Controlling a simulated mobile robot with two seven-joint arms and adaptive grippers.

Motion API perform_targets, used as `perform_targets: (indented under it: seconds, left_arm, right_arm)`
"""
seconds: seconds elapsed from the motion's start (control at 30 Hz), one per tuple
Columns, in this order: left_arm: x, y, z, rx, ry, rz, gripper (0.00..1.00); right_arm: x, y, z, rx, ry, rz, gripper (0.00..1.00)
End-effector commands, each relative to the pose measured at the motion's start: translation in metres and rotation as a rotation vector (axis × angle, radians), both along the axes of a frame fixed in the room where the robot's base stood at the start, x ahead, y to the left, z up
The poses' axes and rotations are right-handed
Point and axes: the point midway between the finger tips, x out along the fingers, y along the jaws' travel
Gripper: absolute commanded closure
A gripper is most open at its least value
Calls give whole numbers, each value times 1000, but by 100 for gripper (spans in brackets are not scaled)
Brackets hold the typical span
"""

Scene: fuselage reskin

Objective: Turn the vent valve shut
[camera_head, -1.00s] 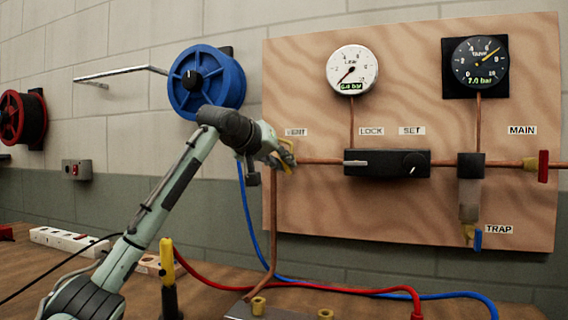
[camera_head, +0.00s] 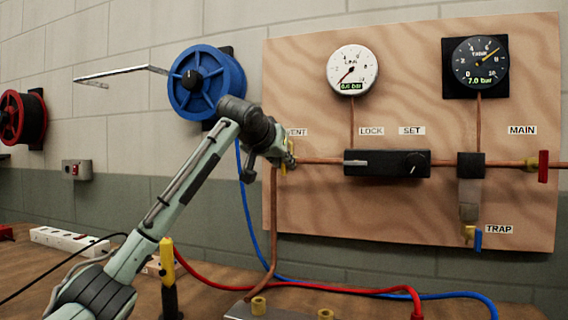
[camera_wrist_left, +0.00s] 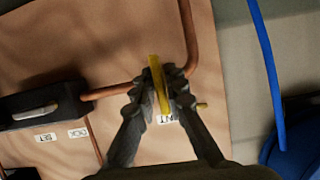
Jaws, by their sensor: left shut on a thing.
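The vent valve is at the left end of the copper pipe (camera_head: 318,161) on the wooden panel, under the partly covered VENT label (camera_head: 297,132). Its yellow lever (camera_wrist_left: 159,85) shows in the left wrist view between the fingers of my left gripper (camera_wrist_left: 160,88). The fingers are shut on the lever. In the head view my left gripper (camera_head: 287,156) covers most of the valve, so the lever's angle to the pipe is hard to read there. My right gripper is not in view.
A black regulator block (camera_head: 387,163) sits right of the valve. The white gauge (camera_head: 352,70) reads near zero; the black gauge (camera_head: 480,63) shows 7.0 bar. A blue hose reel (camera_head: 206,82) is behind my left arm. Red (camera_head: 340,288) and blue hoses cross the bench.

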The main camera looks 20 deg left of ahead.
Motion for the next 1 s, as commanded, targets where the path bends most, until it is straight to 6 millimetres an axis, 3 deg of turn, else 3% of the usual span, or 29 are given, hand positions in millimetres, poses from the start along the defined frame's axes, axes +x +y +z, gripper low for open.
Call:
perform_targets:
  seconds: [0.27, 0.3, 0.43, 0.77, 1.0]
  left_arm:
    - [0, 0, 0, 0, 0, 0, 100]
    - [0, 0, 0, -1, 0, 0, 85]
    - [0, 0, 0, -1, 0, 0, 71]
    - [-3, 0, 2, -1, -1, -1, 71]
    - [-37, 1, 17, -1, -5, -1, 71]
  right_arm:
    - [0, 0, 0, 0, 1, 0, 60]
    - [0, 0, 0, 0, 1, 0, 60]
    - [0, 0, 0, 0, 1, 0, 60]
    - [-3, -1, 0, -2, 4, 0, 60]
    - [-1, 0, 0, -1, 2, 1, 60]
